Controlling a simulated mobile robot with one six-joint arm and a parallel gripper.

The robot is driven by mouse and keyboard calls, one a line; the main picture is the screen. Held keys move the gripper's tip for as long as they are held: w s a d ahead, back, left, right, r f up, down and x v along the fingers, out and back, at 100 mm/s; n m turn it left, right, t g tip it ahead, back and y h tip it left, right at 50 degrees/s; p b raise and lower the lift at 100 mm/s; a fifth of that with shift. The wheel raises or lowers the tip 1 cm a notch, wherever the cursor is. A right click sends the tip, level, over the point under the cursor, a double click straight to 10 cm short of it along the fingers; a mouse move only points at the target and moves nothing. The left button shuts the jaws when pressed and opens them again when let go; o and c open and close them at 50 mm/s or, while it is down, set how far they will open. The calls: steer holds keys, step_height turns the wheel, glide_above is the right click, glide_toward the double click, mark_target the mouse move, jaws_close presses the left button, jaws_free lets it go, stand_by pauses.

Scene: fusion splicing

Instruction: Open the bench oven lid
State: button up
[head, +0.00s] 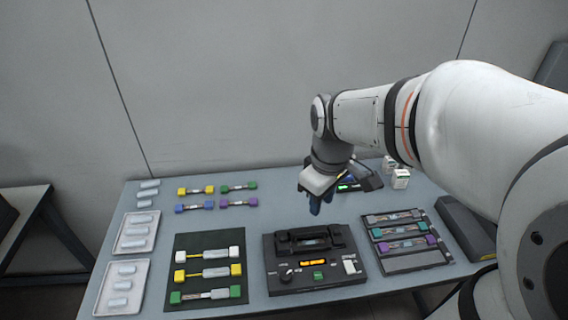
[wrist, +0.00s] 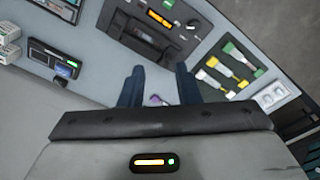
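A black bench unit (head: 315,277) with an orange display, a dial and a green button stands at the front middle of the table; I take it for the bench oven. A dark raised part (head: 309,238), which looks like its lid, runs along its back and seems down. The unit also shows at the top of the wrist view (wrist: 150,40). My gripper (head: 315,207) hangs above the table behind the unit, apart from it. In the wrist view its two dark fingers (wrist: 158,88) are spread, with nothing held between them.
A dark mat (head: 207,297) with several connector pieces lies left of the unit. A tray (head: 408,262) with similar pieces lies to its right, beside a dark box (head: 465,228). A small device (head: 357,177) with a green display and white boxes (head: 400,179) stand behind. White trays (head: 122,288) lie far left.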

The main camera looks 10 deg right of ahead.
steer(key=w+a+f+n+g+b, duration=0.2)
steer(key=w+f+n+g+b, duration=0.1)
steer(key=w+f+n, duration=0.85)
steer(key=m, duration=0.1)
glide_above(301, 238)
step_height(301, 238, down, 9)
steer(key=shift+f, duration=0.1)
jaws_close()
